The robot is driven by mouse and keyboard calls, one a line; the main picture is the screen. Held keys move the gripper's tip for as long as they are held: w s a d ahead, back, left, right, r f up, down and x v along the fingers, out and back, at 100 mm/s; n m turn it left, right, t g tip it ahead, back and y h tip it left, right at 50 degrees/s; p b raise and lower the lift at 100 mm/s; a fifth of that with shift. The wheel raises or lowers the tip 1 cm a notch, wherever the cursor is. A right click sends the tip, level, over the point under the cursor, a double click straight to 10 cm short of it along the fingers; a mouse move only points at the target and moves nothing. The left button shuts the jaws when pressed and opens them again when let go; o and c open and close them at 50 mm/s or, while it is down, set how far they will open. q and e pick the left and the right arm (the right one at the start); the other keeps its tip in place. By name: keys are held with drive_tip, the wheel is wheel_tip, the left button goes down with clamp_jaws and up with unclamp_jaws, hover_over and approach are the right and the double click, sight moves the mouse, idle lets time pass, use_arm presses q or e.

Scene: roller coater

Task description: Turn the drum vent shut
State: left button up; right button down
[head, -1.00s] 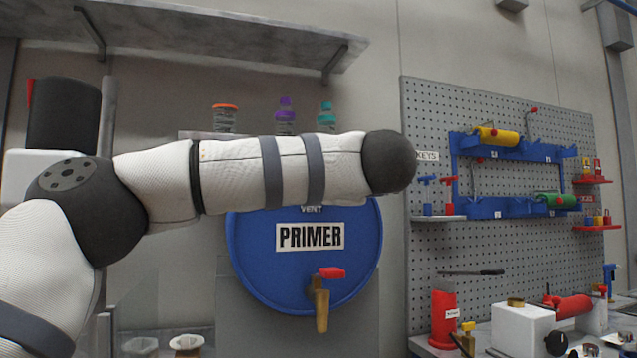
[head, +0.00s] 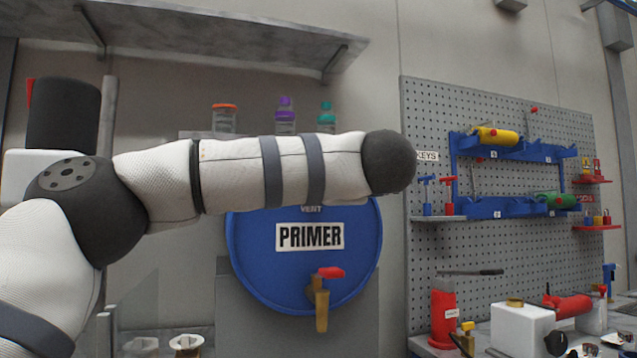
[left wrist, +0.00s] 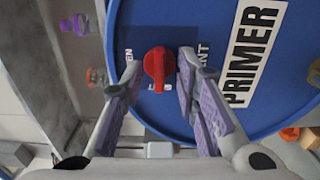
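The blue PRIMER drum (head: 255,265) lies with its round face toward me, and its VENT label shows just below my left arm in the head view. The vent is hidden there behind the arm. In the left wrist view the red vent knob (left wrist: 157,66) sits on the drum face (left wrist: 215,20), beside printed letters that are partly covered. My left gripper (left wrist: 157,72) is open with one finger on each side of the knob. A small gap shows by the left finger; I cannot tell whether the right finger touches. My right gripper is not in view.
A brass tap with a red handle (head: 331,273) sticks out low on the drum. Several bottles, one with a purple lid (head: 286,101), stand behind my arm, below a grey shelf (head: 200,32). A pegboard (head: 430,110) with blue racks is at right, above a cluttered bench.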

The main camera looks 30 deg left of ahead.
use_arm(q)
drive_tip(key=v, duration=1.2)
drive_tip(key=shift+f, duration=0.1)
